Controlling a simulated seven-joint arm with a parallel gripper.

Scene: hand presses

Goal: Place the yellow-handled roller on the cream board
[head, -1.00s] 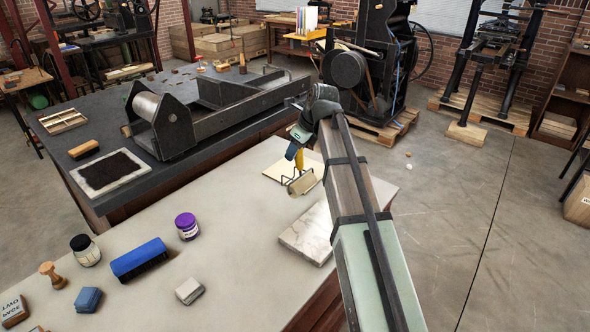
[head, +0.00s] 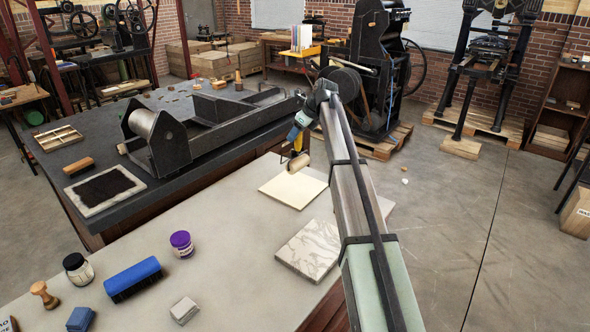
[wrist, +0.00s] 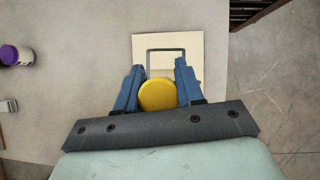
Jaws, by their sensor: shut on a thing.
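My gripper (head: 297,139) is shut on the yellow handle of the roller (head: 299,162), which hangs below the fingers with its tan cylinder lowest. In the head view the roller appears raised above the far edge of the cream board (head: 290,190), with a visible gap. In the wrist view the handle's round yellow end (wrist: 157,95) sits between the blue fingers (wrist: 158,84). The roller's dark wire frame (wrist: 166,50) shows against the cream board (wrist: 208,44). The board lies flat and bare on the pale bench.
A marbled slab (head: 311,249) lies in front of the board. A purple-lidded jar (head: 182,244), a blue brayer-like block (head: 133,278) and a grey block (head: 184,310) stand to the left. A dark bench with a press (head: 160,140) stands behind. The bench around the board is clear.

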